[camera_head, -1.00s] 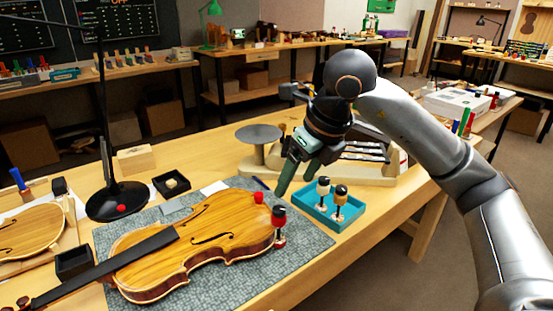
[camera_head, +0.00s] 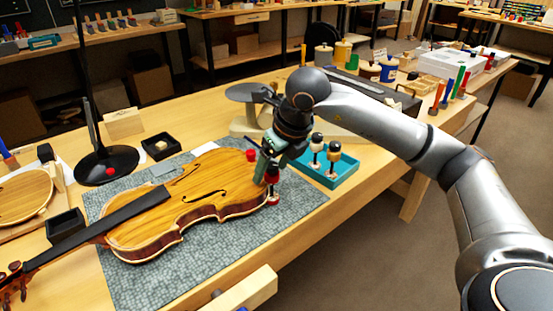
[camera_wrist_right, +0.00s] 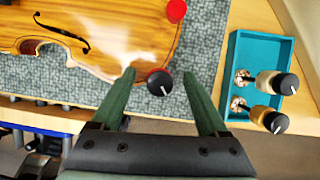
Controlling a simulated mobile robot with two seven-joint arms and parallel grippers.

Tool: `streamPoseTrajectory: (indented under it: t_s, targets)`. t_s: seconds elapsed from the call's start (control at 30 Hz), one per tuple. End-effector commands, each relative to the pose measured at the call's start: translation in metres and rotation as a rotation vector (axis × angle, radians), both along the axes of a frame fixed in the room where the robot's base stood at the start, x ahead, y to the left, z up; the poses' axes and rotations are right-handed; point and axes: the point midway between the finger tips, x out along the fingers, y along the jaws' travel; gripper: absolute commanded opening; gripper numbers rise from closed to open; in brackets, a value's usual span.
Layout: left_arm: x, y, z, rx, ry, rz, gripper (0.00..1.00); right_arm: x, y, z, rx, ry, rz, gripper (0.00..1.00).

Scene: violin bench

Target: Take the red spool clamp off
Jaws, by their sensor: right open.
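The violin (camera_head: 185,215) lies on a grey mat. The red spool clamp (camera_head: 272,196), with a black knob, stands at the violin's right edge. In the right wrist view its black knob (camera_wrist_right: 160,84) shows between my fingertips, nearer the right one, with a little red beside it. My right gripper (camera_head: 267,170) is open, fingers pointing down at the clamp and partly covering it in the head view. It also shows in the right wrist view (camera_wrist_right: 156,76), with no clear contact. Another red piece (camera_head: 251,155) sits at the violin's far edge. My left gripper is not in view.
A teal tray (camera_head: 335,181) right of the mat holds two clamps, one pale (camera_head: 316,147) and one tan (camera_head: 334,152). A round grey stand (camera_head: 250,92) is behind my gripper. A black lamp base (camera_head: 108,165) stands left. The mat's front right (camera_head: 250,240) is clear.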

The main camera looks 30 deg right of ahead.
Motion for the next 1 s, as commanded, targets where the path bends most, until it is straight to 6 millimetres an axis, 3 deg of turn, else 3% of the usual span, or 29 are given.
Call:
streamPoseTrajectory:
  t_s: [0.3,1.0]
  targets:
    - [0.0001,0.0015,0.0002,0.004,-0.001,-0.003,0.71,0.0009,0.0003,-0.0024,-0.001,0.001,0.001,0.77]
    - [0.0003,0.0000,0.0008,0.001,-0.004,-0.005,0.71,0.0007,0.0003,-0.0021,0.000,0.000,0.001,0.00]
